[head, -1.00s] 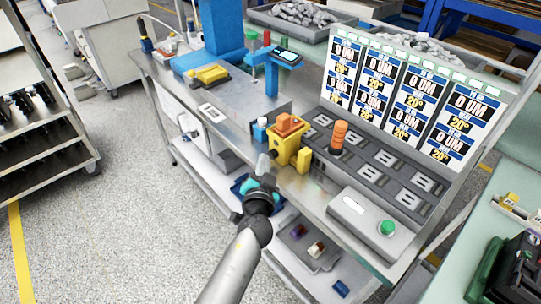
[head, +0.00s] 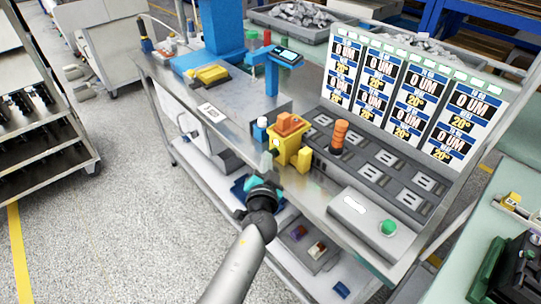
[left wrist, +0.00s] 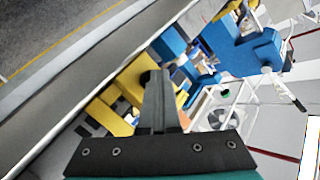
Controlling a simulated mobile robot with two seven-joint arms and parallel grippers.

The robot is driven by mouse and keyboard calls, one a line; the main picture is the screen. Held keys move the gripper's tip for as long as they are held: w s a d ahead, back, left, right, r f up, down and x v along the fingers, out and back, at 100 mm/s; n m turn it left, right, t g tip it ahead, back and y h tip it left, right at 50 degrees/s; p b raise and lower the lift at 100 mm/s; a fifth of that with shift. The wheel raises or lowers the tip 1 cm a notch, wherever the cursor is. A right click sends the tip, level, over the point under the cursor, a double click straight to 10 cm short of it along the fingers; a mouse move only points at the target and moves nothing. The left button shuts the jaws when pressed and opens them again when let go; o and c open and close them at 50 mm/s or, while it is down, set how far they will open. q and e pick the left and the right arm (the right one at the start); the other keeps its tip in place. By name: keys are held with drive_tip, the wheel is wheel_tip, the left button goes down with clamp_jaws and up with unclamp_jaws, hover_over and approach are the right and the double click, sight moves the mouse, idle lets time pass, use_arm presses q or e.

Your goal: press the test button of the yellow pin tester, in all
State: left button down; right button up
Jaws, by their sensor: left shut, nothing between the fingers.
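The yellow pin tester (head: 287,151) stands at the near edge of the steel bench, with an orange block (head: 289,123) on top. It also shows in the left wrist view (left wrist: 127,84), just left of the fingers. My left gripper (head: 267,163) is shut and empty, close to the tester's left front side. In the left wrist view the shut fingers (left wrist: 156,82) overlap the tester's edge, beside a dark round part. I cannot tell whether they touch it, or make out the test button clearly. My right gripper is not in view.
An orange ribbed handle (head: 340,136) stands right of the tester. A grey box with a green button (head: 388,228) sits on the bench's near right. A blue-capped white item (head: 261,129) is left of the tester. The lower shelf (head: 305,246) holds small parts.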

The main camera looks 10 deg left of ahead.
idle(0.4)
use_arm(q)
drive_tip(key=shift+s+a, duration=0.55)
drive_tip(key=shift+s, duration=0.25)
drive_tip(key=s+a, duration=0.1)
drive_tip(key=s, duration=0.1)
drive_tip(key=s+a, duration=0.2)
drive_tip(key=shift+p, duration=0.4)
idle(0.4)
